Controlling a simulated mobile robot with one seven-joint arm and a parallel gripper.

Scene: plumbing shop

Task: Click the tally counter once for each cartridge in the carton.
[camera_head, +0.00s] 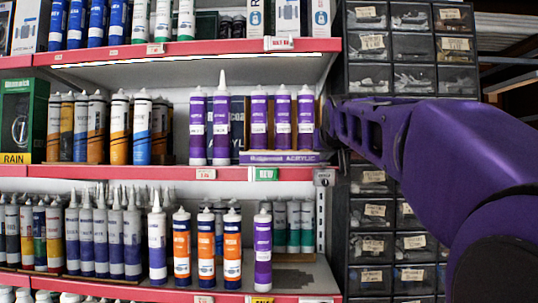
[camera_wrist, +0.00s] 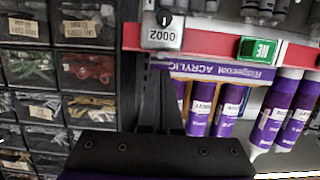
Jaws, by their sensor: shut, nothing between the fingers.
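The tally counter (camera_head: 324,177) is a small grey box on the red shelf edge, right of the green tag. In the wrist view, which is upside down, the counter (camera_wrist: 162,36) shows digits that look like zeros and a 2. The purple and white carton (camera_head: 280,158) stands on the middle shelf, left of the counter. Three purple cartridges (camera_head: 282,118) show upright in it; its depth is partly hidden. My gripper (camera_head: 338,150) is shut and empty by the carton's right end, near the counter. It also shows in the wrist view (camera_wrist: 160,130), apart from the counter.
Two purple cartridges (camera_head: 221,125) stand outside the carton, to its left. Another purple cartridge (camera_head: 263,250) stands on the shelf below. Drawer bins (camera_head: 375,245) stand right of the shelves. A green tag (camera_head: 265,174) sits on the shelf edge. The space before the shelf edge looks clear.

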